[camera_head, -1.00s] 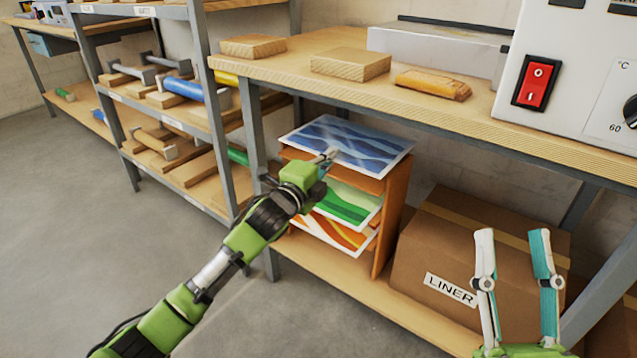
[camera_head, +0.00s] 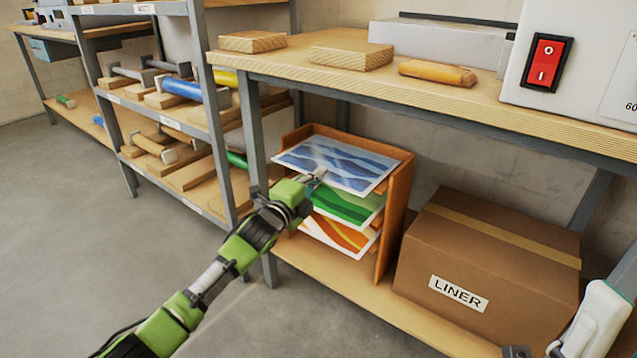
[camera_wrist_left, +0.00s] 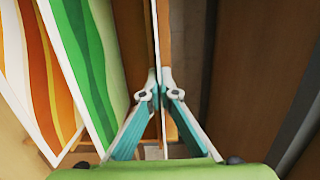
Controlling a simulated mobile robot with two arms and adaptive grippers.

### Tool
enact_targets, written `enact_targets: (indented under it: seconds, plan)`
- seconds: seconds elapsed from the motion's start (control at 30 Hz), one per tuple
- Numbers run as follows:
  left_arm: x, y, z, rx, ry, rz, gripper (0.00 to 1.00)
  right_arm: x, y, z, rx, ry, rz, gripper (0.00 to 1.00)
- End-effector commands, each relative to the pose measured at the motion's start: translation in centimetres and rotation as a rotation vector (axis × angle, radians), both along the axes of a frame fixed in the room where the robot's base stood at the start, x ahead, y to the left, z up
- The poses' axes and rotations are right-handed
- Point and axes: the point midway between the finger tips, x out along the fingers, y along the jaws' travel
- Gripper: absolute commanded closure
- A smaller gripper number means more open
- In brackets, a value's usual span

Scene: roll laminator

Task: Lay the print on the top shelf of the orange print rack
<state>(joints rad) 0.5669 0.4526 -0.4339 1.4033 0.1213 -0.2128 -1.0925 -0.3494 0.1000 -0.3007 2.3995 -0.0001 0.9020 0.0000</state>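The blue wave-patterned print (camera_head: 338,165) is at the top level of the orange print rack (camera_head: 393,222), between its side walls, with its front edge sticking out. It looks flat over the top shelf; I cannot tell whether it rests fully on it. My left gripper (camera_head: 318,180) is at the print's front edge. In the left wrist view its fingertips (camera_wrist_left: 159,82) are close together on the print's edge, seen as a thin pale line beside the brown shelf edge. A white part of my right arm shows at the lower right; its fingers cannot be made out.
A green print (camera_head: 345,203) and an orange print (camera_head: 335,236) lie on the lower shelves. A LINER carton (camera_head: 490,265) stands right of the rack. The workbench top (camera_head: 290,68) overhangs the rack. A metal shelf with rollers (camera_head: 180,88) stands to the left.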

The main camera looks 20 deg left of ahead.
Motion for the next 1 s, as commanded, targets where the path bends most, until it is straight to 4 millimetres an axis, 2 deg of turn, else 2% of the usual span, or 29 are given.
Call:
enact_targets:
  seconds: [0.03, 0.37, 0.47, 0.87, 1.0]
  plan:
    - [0.0, 0.0, -0.4, 0.0, -0.004, 0.0, 1.0, 0.0, 0.0, -0.5, 0.0, 0.001, 0.0, 0.6]
    - [0.0, 0.1, -0.5, 0.0, -0.003, 0.001, 1.0, 0.0, 0.0, -0.3, -0.001, 0.002, 0.0, 0.6]
    - [0.0, 0.1, -0.5, 0.001, -0.002, 0.001, 0.79, 0.0, 0.0, -0.3, -0.001, 0.002, 0.0, 0.6]
    - [0.0, 0.0, 0.0, 0.001, -0.004, 0.001, 0.79, 0.0, 0.0, -0.2, -0.001, 0.002, 0.0, 0.6]
    - [-1.4, 0.4, -0.2, 0.0, 0.0, 0.001, 0.79, 0.0, 0.0, 0.5, -0.001, 0.003, 0.0, 0.6]
